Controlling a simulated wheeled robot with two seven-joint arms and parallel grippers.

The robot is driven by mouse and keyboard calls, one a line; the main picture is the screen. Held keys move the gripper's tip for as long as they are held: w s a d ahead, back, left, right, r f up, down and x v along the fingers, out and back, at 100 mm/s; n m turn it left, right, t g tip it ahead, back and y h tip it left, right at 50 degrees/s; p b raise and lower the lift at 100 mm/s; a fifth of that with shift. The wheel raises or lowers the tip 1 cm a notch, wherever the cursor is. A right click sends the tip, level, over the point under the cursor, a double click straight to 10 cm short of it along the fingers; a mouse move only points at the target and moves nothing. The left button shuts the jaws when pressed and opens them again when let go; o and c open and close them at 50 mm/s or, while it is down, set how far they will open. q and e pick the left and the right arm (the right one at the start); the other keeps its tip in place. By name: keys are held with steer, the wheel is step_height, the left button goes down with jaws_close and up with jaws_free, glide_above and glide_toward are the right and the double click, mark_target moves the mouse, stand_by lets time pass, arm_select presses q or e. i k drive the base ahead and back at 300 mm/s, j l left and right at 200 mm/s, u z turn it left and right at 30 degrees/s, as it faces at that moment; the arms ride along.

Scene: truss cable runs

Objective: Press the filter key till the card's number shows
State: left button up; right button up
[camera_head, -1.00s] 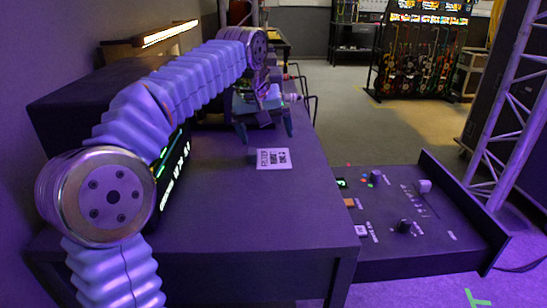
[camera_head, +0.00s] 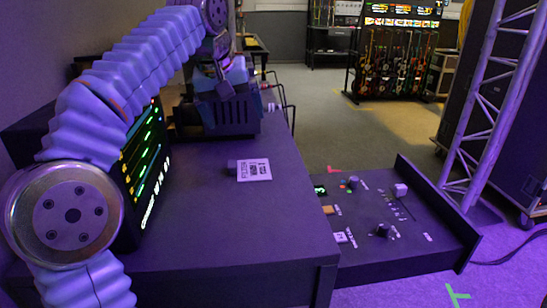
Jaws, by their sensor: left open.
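A white card (camera_head: 254,170) with dark printing stands on the dark table against a small dark block; its text is too small to read surely. A black screen (camera_head: 145,165) at the left shows coloured curves and white characters, partly covered by my left arm. A control panel (camera_head: 405,250) at the right carries a small green display (camera_head: 320,190), a tan key (camera_head: 327,210) and a white key (camera_head: 342,237). I cannot tell which is the filter key. My left gripper (camera_head: 224,88) is open and empty at the back of the table, in front of a dark crate, away from the keys.
A dark slotted crate (camera_head: 231,117) stands at the back of the table (camera_head: 225,235), whose front half is clear. The panel also has knobs (camera_head: 383,230) and a pale slider cap (camera_head: 400,190). A metal truss (camera_head: 490,90) rises at the right.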

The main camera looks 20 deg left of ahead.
mark_target(327, 210)
steer(key=k+l, duration=1.25)
